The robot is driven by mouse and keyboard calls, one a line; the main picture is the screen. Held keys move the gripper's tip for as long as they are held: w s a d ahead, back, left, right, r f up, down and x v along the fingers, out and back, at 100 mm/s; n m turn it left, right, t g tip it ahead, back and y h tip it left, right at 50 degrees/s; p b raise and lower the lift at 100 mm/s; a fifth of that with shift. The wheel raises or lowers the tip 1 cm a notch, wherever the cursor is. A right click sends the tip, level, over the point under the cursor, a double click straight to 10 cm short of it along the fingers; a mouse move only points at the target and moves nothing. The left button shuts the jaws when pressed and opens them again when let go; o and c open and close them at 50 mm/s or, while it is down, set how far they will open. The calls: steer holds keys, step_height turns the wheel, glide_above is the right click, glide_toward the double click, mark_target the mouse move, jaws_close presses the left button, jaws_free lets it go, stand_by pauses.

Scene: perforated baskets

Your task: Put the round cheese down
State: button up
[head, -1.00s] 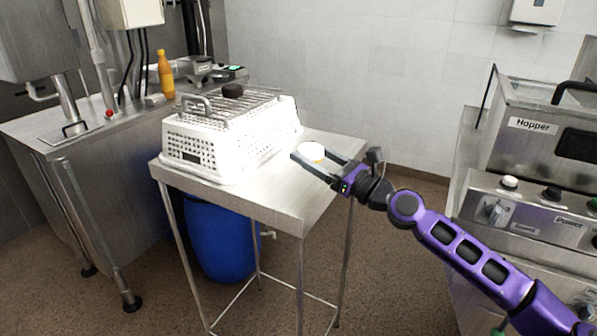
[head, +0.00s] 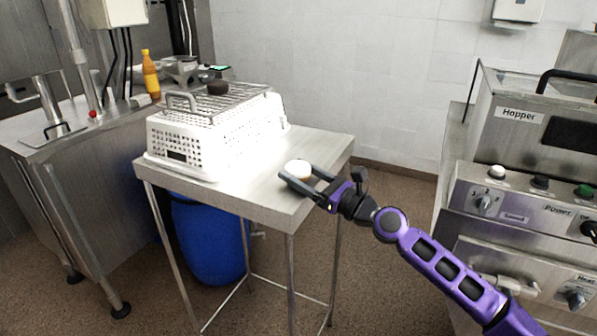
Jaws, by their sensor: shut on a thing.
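The round cheese (head: 297,168) is a small pale disc at the right part of the steel table (head: 262,195). My gripper (head: 298,177) reaches in from the right, with its two dark fingers on either side of the cheese, and it is shut on it. The cheese is at or just above the table top; I cannot tell whether it touches. The near finger hides part of the cheese's lower side.
A hopper machine (head: 530,150) stands at right. Bare table top lies around my gripper.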

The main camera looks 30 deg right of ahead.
steer(key=shift+f, duration=0.25)
steer(key=o, duration=1.5)
steer(key=shift+a+f, duration=0.1)
steer(key=shift+f, duration=0.05)
steer(key=shift+r, duration=0.35)
steer(key=v, duration=1.2)
steer(key=shift+r, duration=0.4)
